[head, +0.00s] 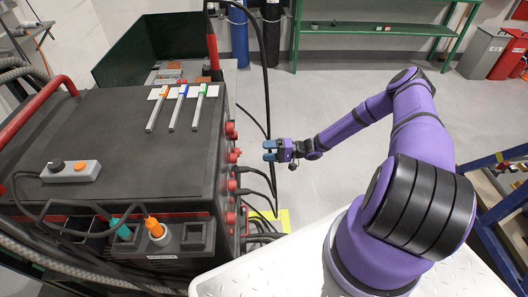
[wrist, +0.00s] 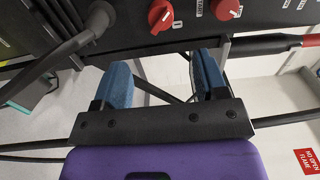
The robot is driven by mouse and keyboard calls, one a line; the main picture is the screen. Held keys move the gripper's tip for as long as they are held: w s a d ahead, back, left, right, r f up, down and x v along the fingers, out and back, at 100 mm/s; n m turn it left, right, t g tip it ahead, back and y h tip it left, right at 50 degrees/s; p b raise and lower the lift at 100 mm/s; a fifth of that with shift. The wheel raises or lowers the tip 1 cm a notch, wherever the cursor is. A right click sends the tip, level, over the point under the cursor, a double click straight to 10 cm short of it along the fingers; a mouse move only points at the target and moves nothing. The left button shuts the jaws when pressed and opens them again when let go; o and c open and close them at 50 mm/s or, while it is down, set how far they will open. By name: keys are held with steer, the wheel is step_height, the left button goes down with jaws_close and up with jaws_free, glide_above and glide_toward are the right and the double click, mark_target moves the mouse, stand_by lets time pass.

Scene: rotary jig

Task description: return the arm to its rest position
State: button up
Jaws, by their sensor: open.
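My gripper (head: 269,150) is at the end of my purple arm, which reaches left from the right side of the head view. It hangs in the air just right of the black machine's panel of red knobs and cables. The wrist view shows its two blue fingers (wrist: 167,85) apart with nothing held between them. Red knobs (wrist: 161,15) and a thick grey cable (wrist: 62,50) show beyond the fingers. A thin dark cable passes behind the gap between the fingers; I cannot tell whether it touches them.
The black machine (head: 100,125) fills the left, with several coloured-tip tools (head: 182,107), a control box (head: 70,171) and a screwdriver-like orange handle (head: 154,227) on it. A black hose (head: 266,80) hangs near my gripper. A blue frame (head: 499,225) stands right.

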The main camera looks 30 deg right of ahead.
stand_by(0.4)
steer(key=s+a+r+n+g+h, duration=0.1)
steer(key=s+r+n+g+h, duration=0.2)
steer(key=r, duration=1)
steer(key=s+r+n+g+h, duration=0.1)
steer(key=s+r+g+h, duration=0.3)
steer(key=r, duration=0.9)
steer(key=s+a+r+n+g+h, duration=0.15)
steer(key=r+h, duration=0.35)
steer(key=r, duration=0.9)
steer(key=s+r+t+h, duration=0.2)
steer(key=s+r, duration=0.6)
steer(key=s, duration=0.4)
steer(key=s+r+m+t+h, duration=0.1)
steer(key=s+r+t+h, duration=0.1)
steer(key=s+r+t, duration=0.3)
steer(key=s+r, duration=0.4)
steer(key=s, duration=0.2)
steer(key=shift+s+a+r+h, duration=0.25)
steer(key=shift+s+h, duration=0.05)
steer(key=shift+s, duration=0.1)
